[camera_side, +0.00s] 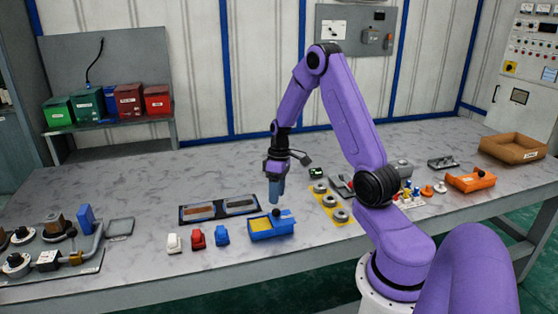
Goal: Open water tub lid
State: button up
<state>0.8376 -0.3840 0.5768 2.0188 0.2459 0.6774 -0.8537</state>
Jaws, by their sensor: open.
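A blue tub (272,229) stands near the front edge of the table, with a yellow area on its top and a black knob (277,213) at its back.
White, red and blue small parts (197,237) stand left of the blue tub. A dark tray (219,208) lies behind them. A yellow plate with grey rings (331,203) lies to the right. A brown box (512,147) stands far right. The table's left middle is clear.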

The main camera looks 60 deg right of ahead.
notch_tip(320, 180, up, 12)
jog(key=d, duration=0.2)
jog(key=shift+w+f, duration=0.15)
jog(key=shift+w, duration=0.05)
jog(key=s+a+r+n+h, duration=0.1)
jog(key=s+a+n, duration=0.1)
jog(key=a, duration=0.8)
jog(key=s+a+r+n, duration=0.1)
jog(key=s+a+n, duration=0.15)
jog(key=a, duration=0.75)
jog(key=s+a+n, duration=0.3)
jog(key=s+a, duration=0.1)
jog(key=s, duration=0.5)
jog(key=s+a+n, duration=0.3)
jog(key=s+a, duration=0.1)
jog(key=s, duration=0.5)
jog(key=shift+s+a+f+t+h, duration=0.25)
jog(key=shift+s+a+t+h, duration=0.05)
jog(key=shift+s+h, duration=0.1)
